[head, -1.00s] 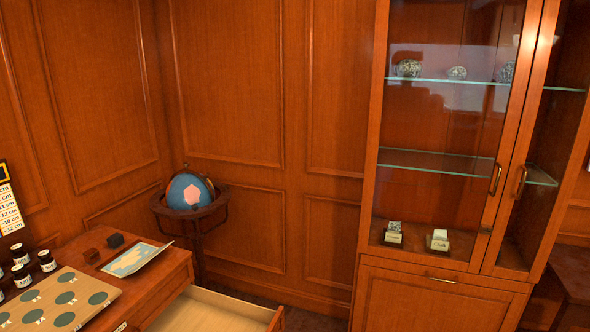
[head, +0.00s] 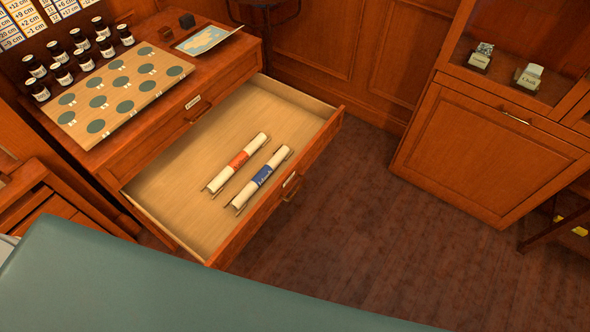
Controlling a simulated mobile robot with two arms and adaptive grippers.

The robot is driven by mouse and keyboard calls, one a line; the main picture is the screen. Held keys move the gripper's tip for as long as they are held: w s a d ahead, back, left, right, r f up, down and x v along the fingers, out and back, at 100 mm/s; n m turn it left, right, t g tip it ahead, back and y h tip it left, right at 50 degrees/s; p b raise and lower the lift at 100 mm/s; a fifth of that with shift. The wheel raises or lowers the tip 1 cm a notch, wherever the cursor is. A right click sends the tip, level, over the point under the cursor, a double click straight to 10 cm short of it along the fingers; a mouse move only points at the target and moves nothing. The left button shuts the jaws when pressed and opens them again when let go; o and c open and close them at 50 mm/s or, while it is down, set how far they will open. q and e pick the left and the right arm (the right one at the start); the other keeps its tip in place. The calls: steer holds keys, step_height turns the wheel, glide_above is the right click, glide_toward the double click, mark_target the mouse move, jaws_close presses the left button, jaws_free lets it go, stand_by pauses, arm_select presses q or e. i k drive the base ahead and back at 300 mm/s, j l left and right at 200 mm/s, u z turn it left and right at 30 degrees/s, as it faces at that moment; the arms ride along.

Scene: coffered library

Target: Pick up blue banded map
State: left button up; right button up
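The blue banded map (head: 262,176) is a rolled white scroll with a dark blue band around its middle. It lies in the open drawer (head: 183,187), close to the drawer's front panel. A second rolled map with an orange-red band (head: 238,161) lies beside it, to its left and roughly parallel, with a narrow gap between them. Both rolls seem to rest on thin holders or rods at their ends; these are too small to make out. Neither of my grippers shows in the head view.
Above the drawer, the desk top carries a board with green discs (head: 121,88), several dark jars (head: 84,66) and a small sheet (head: 208,39). A teal surface (head: 150,285) fills the lower foreground. Brown floor (head: 345,200) lies clear between drawer and cabinet (head: 480,145).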

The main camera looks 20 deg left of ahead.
mark_target(257, 181)
steer(key=i+l+u, duration=0.2)
steer(key=l, duration=0.2)
steer(key=i+l+u, duration=0.2)
steer(key=l, duration=0.25)
steer(key=l+u, duration=0.15)
steer(key=l, duration=0.3)
steer(key=l+u, duration=0.2)
steer(key=l, duration=0.25)
steer(key=u, duration=2.5)
steer(key=k+z, duration=0.1)
steer(key=z, duration=1.3)
